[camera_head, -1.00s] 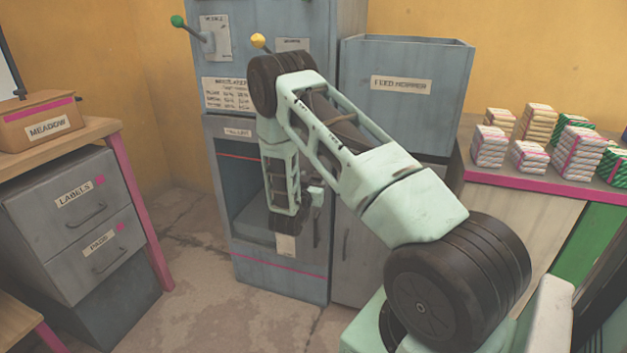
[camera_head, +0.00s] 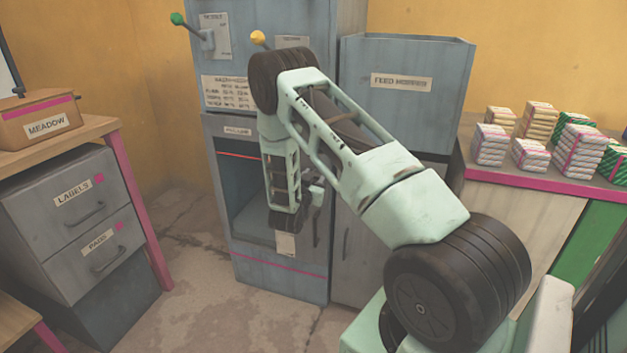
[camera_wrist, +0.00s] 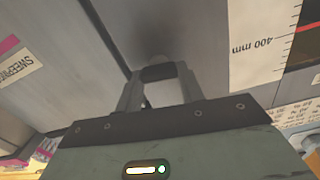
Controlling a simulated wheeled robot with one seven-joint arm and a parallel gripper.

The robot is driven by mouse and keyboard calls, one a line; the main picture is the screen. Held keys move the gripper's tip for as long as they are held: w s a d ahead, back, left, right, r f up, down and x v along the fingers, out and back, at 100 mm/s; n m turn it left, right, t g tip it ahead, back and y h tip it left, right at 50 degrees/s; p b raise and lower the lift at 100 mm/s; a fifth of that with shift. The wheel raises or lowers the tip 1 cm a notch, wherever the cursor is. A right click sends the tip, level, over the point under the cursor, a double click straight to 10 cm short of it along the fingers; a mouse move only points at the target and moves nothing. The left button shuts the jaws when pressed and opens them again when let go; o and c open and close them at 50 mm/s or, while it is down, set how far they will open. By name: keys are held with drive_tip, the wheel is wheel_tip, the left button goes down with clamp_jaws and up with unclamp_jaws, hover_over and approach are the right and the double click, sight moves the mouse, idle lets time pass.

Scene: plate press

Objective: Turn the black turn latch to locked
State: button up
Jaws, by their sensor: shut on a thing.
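In the wrist view, my gripper (camera_wrist: 158,92) has its two fingers closed around a small dark piece (camera_wrist: 158,72), which appears to be the black turn latch. The piece stands out from a grey metal panel (camera_wrist: 190,30), and the fingers touch it on both sides. I cannot tell its turned angle or any locked mark from this view. In the head view, my arm reaches to the front of the grey-blue press cabinet (camera_head: 265,270). My fingers and the latch are hidden or too small to make out there.
A feed hopper (camera_head: 405,105) stands right of the press. Levers with a green knob (camera_head: 177,19) and a yellow knob (camera_head: 257,38) stick out above. Stacked packets (camera_head: 490,145) lie on the right counter. A drawer cabinet (camera_head: 75,215) stands left, with open floor between.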

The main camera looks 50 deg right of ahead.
drive_tip(key=m+b, duration=0.3)
drive_tip(key=m, duration=0.1)
drive_tip(key=shift+f, duration=0.2)
drive_tip(key=m+b, duration=0.4)
drive_tip(key=m, duration=0.1)
drive_tip(key=shift+s+d+f, duration=0.1)
drive_tip(key=shift+s, duration=0.05)
drive_tip(key=m+b, duration=0.7)
drive_tip(key=b, duration=0.2)
drive_tip(key=shift+m, duration=0.4)
drive_tip(key=o, duration=1)
drive_tip(key=p+v, duration=0.2)
drive_tip(key=v, duration=1.5)
drive_tip(key=shift+s, duration=0.2)
